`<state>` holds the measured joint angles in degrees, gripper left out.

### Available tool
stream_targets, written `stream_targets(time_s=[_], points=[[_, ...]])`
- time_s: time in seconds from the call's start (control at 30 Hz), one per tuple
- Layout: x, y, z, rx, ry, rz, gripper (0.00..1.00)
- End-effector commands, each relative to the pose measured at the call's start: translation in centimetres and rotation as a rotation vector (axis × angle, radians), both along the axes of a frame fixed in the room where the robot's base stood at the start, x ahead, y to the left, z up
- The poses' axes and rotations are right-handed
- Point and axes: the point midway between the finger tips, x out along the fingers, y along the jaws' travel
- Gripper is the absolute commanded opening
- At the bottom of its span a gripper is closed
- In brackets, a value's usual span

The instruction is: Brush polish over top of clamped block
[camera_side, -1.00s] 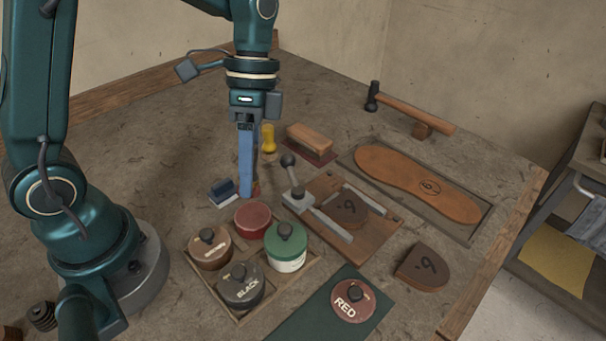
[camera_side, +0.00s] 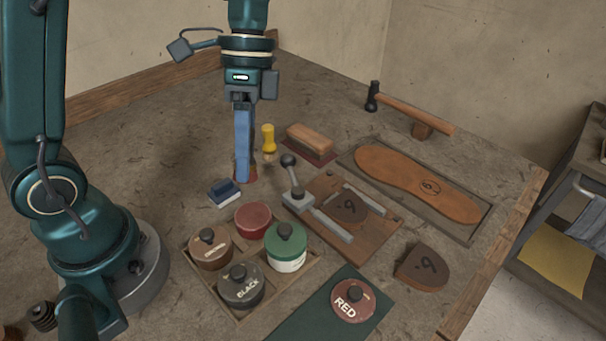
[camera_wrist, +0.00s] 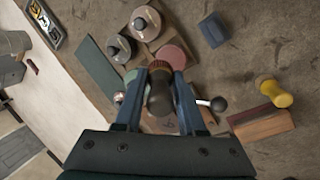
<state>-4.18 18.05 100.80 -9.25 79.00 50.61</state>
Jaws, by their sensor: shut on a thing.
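My gripper (camera_side: 244,175) points down behind the open red polish tin (camera_side: 253,218), left of the clamp. In the wrist view my gripper (camera_wrist: 160,78) is shut on a dark-handled brush (camera_wrist: 158,98) with brown bristles. The fingers hide this brush in the side view. The open tin also shows in the wrist view (camera_wrist: 172,57), just beyond the brush. The brown block (camera_side: 349,208), marked 9, lies in the clamp (camera_side: 318,217) on a wooden board. My gripper is apart from both tin and block. The red lid (camera_side: 352,300) lies on a green mat.
A wooden tray (camera_side: 308,270) holds closed brown, black and green jars. A blue-topped block (camera_side: 223,192), a yellow-handled brush (camera_side: 268,140) and a wooden brush (camera_side: 310,138) stand near my gripper. A loose block (camera_side: 423,267), a sole (camera_side: 415,185) and a hammer (camera_side: 415,110) lie to the right.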

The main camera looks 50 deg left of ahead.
Motion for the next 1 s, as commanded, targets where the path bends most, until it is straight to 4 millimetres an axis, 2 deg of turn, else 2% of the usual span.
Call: stream_targets(time_s=[0.17, 0.3, 0.4, 0.6, 0.77, 0.87, 1.0], points=[[2.0, 3.2, 1.8, 0.001, -0.006, 0.237, 0.0], [3.0, 5.6, 4.0, -0.001, -0.005, 0.518, 0.0], [3.3, 6.2, 5.3, 0.0, -0.004, 0.668, 0.0], [3.3, 5.8, 5.9, -0.007, -0.011, 0.802, 0.0], [5.6, 5.9, 6.5, -0.014, -0.03, 0.917, 0.0], [7.8, 4.5, 6.8, -0.017, -0.04, 0.948, 0.0], [10.9, 0.4, 6.9, -0.024, -0.054, 0.946, 0.0]])
